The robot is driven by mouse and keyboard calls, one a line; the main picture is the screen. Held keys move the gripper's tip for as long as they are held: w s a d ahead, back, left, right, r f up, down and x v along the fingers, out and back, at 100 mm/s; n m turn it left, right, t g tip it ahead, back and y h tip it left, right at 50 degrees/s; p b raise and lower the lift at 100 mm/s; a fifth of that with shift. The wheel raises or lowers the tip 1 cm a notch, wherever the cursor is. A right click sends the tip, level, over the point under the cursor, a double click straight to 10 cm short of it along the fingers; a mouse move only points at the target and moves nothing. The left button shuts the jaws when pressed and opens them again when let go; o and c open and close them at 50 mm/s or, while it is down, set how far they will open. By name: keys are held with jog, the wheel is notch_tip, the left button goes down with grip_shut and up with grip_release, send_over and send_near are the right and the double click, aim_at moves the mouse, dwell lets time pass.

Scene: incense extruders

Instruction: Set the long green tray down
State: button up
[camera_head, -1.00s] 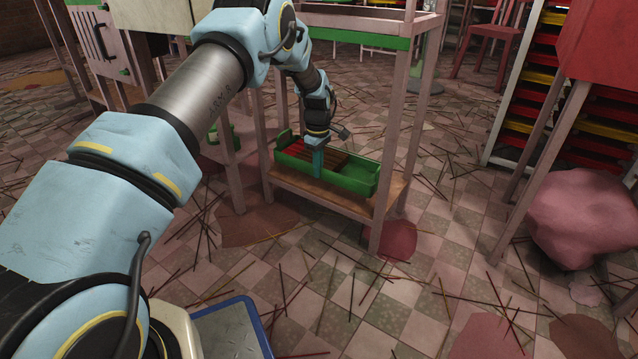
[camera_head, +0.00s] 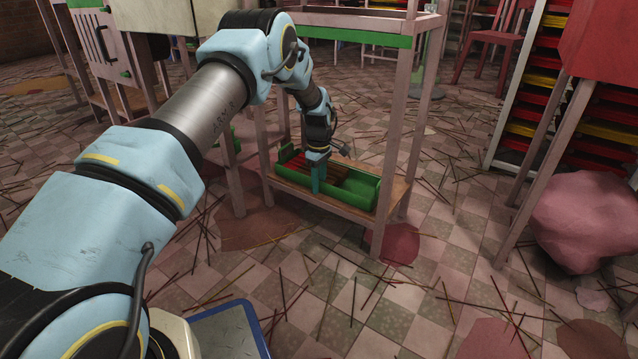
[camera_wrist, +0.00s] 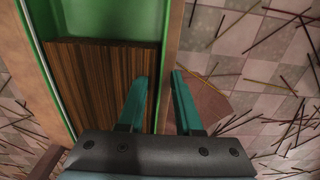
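The long green tray (camera_head: 362,192) rests on the low wooden shelf of a pink-framed stand. It holds a bundle of brown sticks (camera_head: 325,168), which fills much of the wrist view (camera_wrist: 100,75). The tray's green end (camera_wrist: 110,18) is bare. My gripper (camera_head: 315,188) is at the tray's near long side, pointing down. In the wrist view my gripper (camera_wrist: 160,82) has its two teal fingers apart, one over the inside of the tray and one outside its wall. A gap shows between the fingers and the thin wall.
The wooden shelf (camera_head: 393,192) has some bare room at the tray's right end. Pink posts (camera_head: 400,110) and a green-edged upper level (camera_head: 358,38) frame it. Thin sticks litter the tiled floor (camera_head: 300,290). A pink sack-like lump (camera_head: 585,220) lies at the right.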

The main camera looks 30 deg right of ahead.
notch_tip(320, 180, up, 8)
jog(key=p, duration=0.4)
jog(key=shift+f, duration=0.1)
jog(key=a+r+m, duration=0.2)
jog(key=a+r, duration=0.5)
jog(key=a, duration=0.5)
jog(key=a+r+m, duration=0.1)
jog(key=a+r, duration=0.5)
jog(key=a, duration=0.7)
jog(key=s+a+r+m, duration=0.2)
jog(key=s+a, duration=0.7)
jog(key=s+a+r+m+t, duration=0.1)
jog(key=s+a+r+m, duration=0.1)
jog(key=s+a, duration=0.7)
jog(key=shift+s+a+r+t, duration=0.25)
jog(key=shift+s+r+t, duration=0.05)
jog(key=shift+s, duration=0.15)
